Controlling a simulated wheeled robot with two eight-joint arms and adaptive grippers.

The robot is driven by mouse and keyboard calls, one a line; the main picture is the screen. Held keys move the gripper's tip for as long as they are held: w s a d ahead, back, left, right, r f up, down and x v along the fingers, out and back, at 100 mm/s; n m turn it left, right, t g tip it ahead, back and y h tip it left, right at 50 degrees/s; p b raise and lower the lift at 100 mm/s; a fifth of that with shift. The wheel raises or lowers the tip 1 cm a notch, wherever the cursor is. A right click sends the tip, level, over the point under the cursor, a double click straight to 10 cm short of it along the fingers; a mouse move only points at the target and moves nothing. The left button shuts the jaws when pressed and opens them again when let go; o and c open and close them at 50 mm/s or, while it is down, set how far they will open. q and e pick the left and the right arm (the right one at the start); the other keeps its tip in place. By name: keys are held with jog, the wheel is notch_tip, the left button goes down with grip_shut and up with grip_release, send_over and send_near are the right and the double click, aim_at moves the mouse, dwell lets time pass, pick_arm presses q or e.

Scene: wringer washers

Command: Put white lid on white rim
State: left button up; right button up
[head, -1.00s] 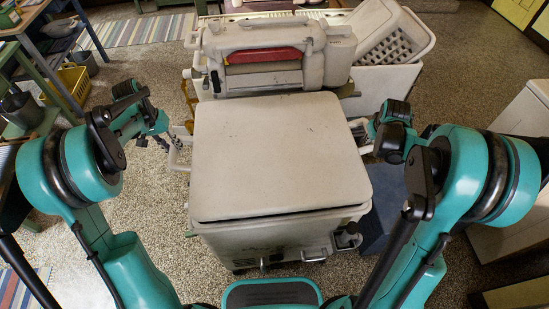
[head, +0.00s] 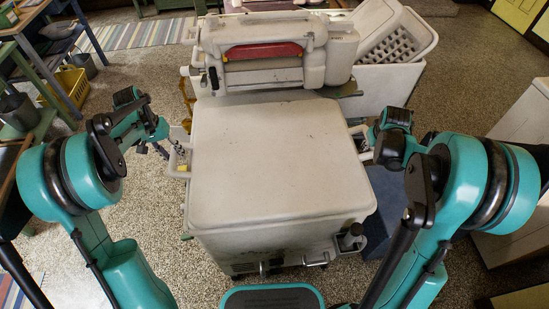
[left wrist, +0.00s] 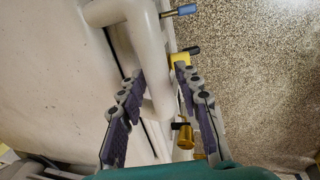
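The white lid (head: 280,160) is a broad, flat, rounded square that covers the top of the white washer body (head: 270,248). It looks level, and its front edge lies close along the tub; the white rim beneath is hidden. Pale handles stick out at its left (head: 178,172) and right sides. My left gripper (head: 167,150) is at the left handle. In the left wrist view its dark fingers (left wrist: 163,105) stand apart on either side of the white handle (left wrist: 152,65), without a clear grip. My right gripper (head: 366,145) is at the right side; its fingers are mostly hidden.
The wringer (head: 265,65) with a red bar stands behind the lid. A white basket (head: 400,40) is at the back right. A yellow basket (head: 70,85) is on the floor at the left. Speckled floor is open on both sides.

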pick_arm(q)
jog(key=shift+r, duration=0.15)
pick_arm(e)
jog(key=shift+s+r, duration=0.1)
jog(key=shift+r, duration=0.05)
pick_arm(q)
notch_tip(320, 180, up, 12)
jog(key=a, duration=0.2)
jog(key=shift+a+f, duration=0.15)
jog(key=shift+f, duration=0.05)
pick_arm(e)
jog(key=v, duration=1.2)
pick_arm(q)
jog(key=shift+s, duration=0.15)
pick_arm(e)
jog(key=shift+a, duration=0.1)
